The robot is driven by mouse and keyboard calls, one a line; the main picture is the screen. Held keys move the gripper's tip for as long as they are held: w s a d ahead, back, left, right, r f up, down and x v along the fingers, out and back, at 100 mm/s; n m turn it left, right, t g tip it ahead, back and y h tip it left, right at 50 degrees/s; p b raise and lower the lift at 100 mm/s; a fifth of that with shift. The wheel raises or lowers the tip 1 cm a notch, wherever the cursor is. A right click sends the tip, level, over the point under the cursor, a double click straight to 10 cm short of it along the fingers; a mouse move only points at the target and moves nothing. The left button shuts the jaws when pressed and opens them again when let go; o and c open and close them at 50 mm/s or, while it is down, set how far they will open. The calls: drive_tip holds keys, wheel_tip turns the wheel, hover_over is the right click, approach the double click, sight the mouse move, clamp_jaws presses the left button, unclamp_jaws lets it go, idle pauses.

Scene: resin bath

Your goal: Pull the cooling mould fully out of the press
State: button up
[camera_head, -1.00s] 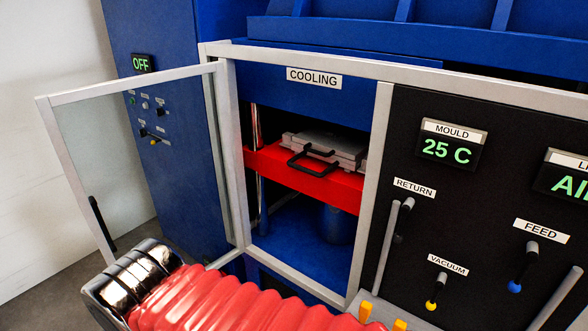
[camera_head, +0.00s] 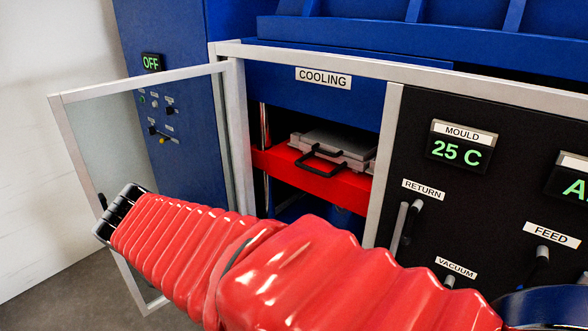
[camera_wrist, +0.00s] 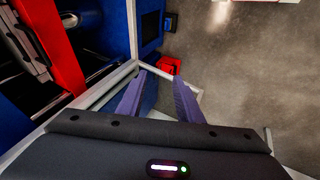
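The grey mould (camera_head: 343,146) lies on the red platen (camera_head: 345,188) inside the press, under the COOLING sign. Its black handle (camera_head: 322,172) faces the open front. In the wrist view the mould (camera_wrist: 22,38) and red platen (camera_wrist: 55,40) are at the upper left, partly cut off by the picture edge. My gripper (camera_wrist: 160,77) is open, with its two fingers apart and nothing between them. It is to the side of the mould, clear of the handle.
The glazed press door (camera_head: 140,77) stands open to the left; its pale frame (camera_wrist: 176,74) shows beyond my fingers in the wrist view. The frame post (camera_head: 385,160) bounds the opening on the right. The MOULD display (camera_head: 461,148) reads 25 C. Open floor (camera_wrist: 245,65) lies in front.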

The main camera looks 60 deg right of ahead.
drive_tip(key=w+d+m+g+h, duration=0.1)
drive_tip(key=w+d+g+h, duration=0.15)
drive_tip(key=d, duration=0.95)
drive_tip(key=w+d+g+h, duration=0.15)
drive_tip(key=d+h, duration=0.25)
drive_tip(key=d, duration=0.7)
drive_tip(key=n+g+h, duration=0.1)
drive_tip(key=h, duration=0.3)
approach(307, 169)
drive_tip(key=v, duration=0.3)
drive_tip(key=shift+w+d+r+y, duration=0.1)
drive_tip(key=shift+w+r+y, duration=0.05)
drive_tip(key=shift+r+y, duration=0.1)
drive_tip(key=x, duration=1.3)
drive_tip(key=shift+d, duration=0.35)
drive_tip(key=shift+f, duration=0.1)
clamp_jaws()
